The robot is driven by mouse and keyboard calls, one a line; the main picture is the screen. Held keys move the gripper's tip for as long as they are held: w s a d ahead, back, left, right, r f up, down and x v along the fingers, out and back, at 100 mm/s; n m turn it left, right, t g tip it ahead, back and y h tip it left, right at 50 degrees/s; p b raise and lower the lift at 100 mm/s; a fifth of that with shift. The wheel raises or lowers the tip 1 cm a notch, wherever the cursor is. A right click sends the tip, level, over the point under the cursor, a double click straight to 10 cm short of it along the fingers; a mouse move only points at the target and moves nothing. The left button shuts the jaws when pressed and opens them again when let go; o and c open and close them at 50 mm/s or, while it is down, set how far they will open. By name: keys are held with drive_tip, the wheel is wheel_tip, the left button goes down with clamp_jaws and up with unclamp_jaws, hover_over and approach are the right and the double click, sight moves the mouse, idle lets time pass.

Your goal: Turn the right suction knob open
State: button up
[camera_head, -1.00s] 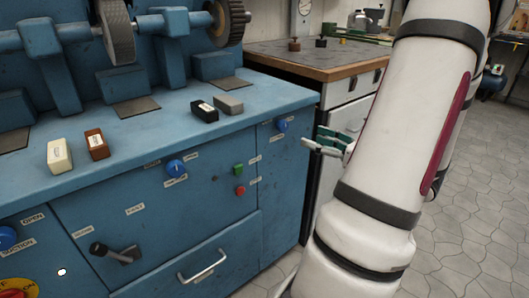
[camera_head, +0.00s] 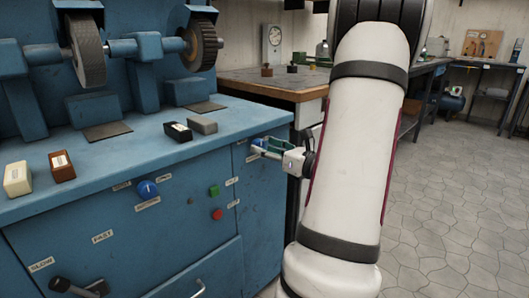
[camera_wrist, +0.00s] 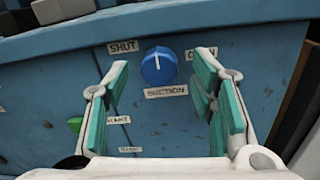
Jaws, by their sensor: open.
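The right suction knob (camera_wrist: 158,68) is round and blue, on the front of the blue cabinet (camera_wrist: 60,95). Its white pointer line points roughly straight up in the wrist view, between a SHUT label (camera_wrist: 122,46) on the left and an OPEN label (camera_wrist: 201,54) on the right. A SUCTION label (camera_wrist: 166,91) is below it. My gripper (camera_wrist: 161,72) is open and empty, with its green-padded fingers on either side of the knob in the picture; I cannot tell how far in front they are. In the head view my gripper (camera_head: 262,148) largely covers the knob.
Another blue knob (camera_head: 147,189) is left of green (camera_head: 214,190) and red (camera_head: 217,214) buttons. A black lever (camera_head: 78,288) is lower left. Blocks lie on the cabinet top below grinding wheels (camera_head: 203,45). A wooden-topped bench (camera_head: 265,87) stands behind; the right floor is clear.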

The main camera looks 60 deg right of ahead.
drive_tip(key=shift+w+d, duration=0.15)
drive_tip(key=shift+w, duration=0.45)
drive_tip(key=c, duration=1.1)
drive_tip(key=shift+c, duration=0.2)
